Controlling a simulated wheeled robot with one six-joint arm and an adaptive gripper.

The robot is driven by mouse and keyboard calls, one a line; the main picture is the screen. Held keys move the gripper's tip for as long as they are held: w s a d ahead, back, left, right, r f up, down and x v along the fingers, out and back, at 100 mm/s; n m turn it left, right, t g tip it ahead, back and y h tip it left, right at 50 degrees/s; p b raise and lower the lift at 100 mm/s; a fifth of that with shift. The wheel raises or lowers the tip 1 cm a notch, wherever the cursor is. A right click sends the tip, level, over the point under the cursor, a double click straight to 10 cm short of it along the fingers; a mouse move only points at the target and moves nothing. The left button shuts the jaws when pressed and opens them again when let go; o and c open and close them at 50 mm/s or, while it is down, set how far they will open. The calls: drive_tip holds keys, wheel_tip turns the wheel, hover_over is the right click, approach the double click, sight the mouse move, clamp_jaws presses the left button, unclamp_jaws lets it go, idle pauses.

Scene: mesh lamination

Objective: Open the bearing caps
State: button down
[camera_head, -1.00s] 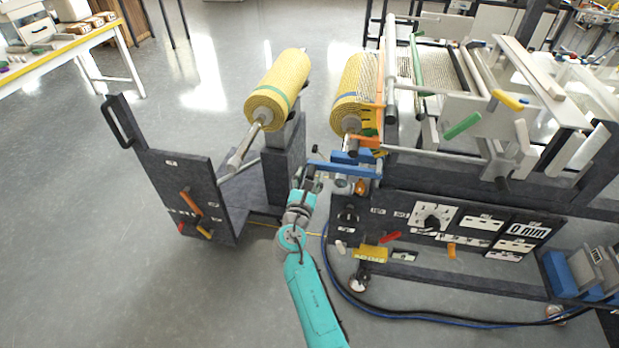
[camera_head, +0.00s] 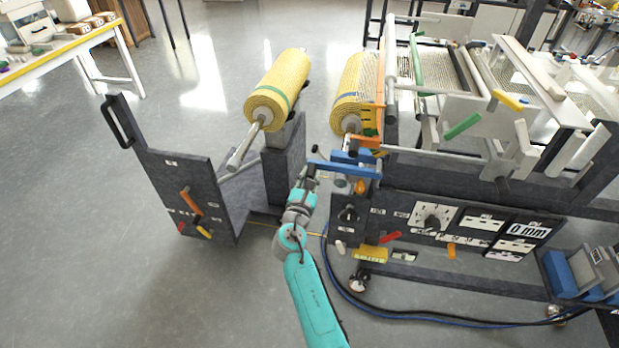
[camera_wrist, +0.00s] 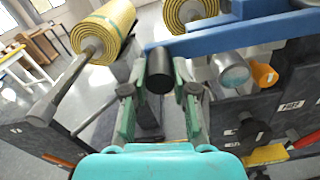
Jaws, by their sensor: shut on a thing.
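My gripper (camera_head: 308,178) is at the left end of the blue bar (camera_head: 345,169) on the machine's near side. In the wrist view, the two green fingers of my gripper (camera_wrist: 159,88) are closed around a dark cylindrical handle (camera_wrist: 159,65). This handle sits at the end of the blue bar (camera_wrist: 235,38). Orange and yellow parts (camera_head: 370,120) stand at the shaft end of the mesh roll on the machine. I cannot tell for sure which parts are the bearing caps.
A cart (camera_head: 185,180) with an upright handle stands to the left and bears another yellow mesh roll (camera_head: 280,85). The control panel (camera_head: 470,225) is right of my arm. Blue and black hoses (camera_head: 400,315) lie on the floor. Floor at the lower left is clear.

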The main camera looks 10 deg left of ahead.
wheel_tip(320, 180, up, 2)
drive_tip(key=shift+w+r+m, duration=0.1)
drive_tip(key=shift+m, duration=0.3)
drive_tip(key=d+r+m, duration=0.4)
drive_tip(key=r+m, duration=0.1)
drive_tip(key=r, duration=0.2)
drive_tip(key=d+r+m, duration=0.4)
drive_tip(key=r+m, duration=0.1)
drive_tip(key=r, duration=0.3)
drive_tip(key=shift+s+d+m, duration=0.15)
drive_tip(key=shift+s+m, duration=0.05)
drive_tip(key=shift+m, duration=0.1)
drive_tip(key=c, duration=1)
unclamp_jaws()
drive_tip(key=shift+o, duration=0.4)
drive_tip(key=shift+f, duration=0.1)
